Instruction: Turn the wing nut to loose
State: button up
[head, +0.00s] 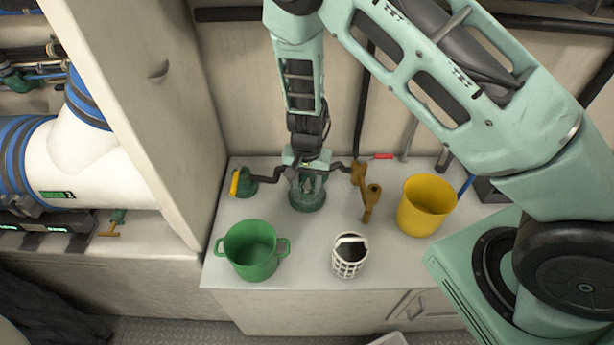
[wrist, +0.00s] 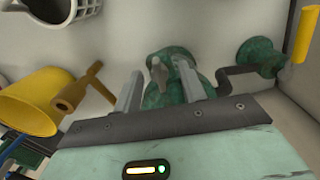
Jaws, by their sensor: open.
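A dark green rounded fitting (head: 308,203) stands on the pale counter, below my gripper. In the wrist view the green fitting (wrist: 183,62) has a small grey wing nut (wrist: 157,75) on it, with a lobe pointing up. My gripper (wrist: 158,66) is open, with one finger on each side of the wing nut. I cannot tell whether the fingers touch it. In the head view my gripper (head: 308,184) points down over the fitting and hides the wing nut.
A green crank with a yellow handle (head: 236,182) is at the left and a brown T-shaped piece (head: 371,200) at the right. A green pot (head: 251,252), white basket (head: 349,258) and yellow bucket (head: 427,207) stand nearby. A pale cabinet panel rises at the left.

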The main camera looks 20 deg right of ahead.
aim_at(307, 184)
notch_tip(307, 184, up, 17)
jog(key=b, duration=0.1)
jog(key=shift+r, duration=0.2)
dwell(0.6)
jog(key=s+a+r+n, duration=0.2)
jog(key=s+n, duration=0.2)
jog(key=s, duration=0.4)
jog(key=s+a+r+n+b, duration=0.1)
jog(key=s+a+r+n, duration=0.1)
jog(key=s+n, duration=0.3)
jog(key=s+a+r+n, duration=0.2)
jog(key=s+r+n, duration=0.2)
jog(key=s, duration=0.9)
jog(key=shift+a+n+y, duration=0.3)
jog(key=shift+a+n, duration=0.1)
jog(key=shift+n, duration=0.3)
jog(key=shift+f, duration=0.1)
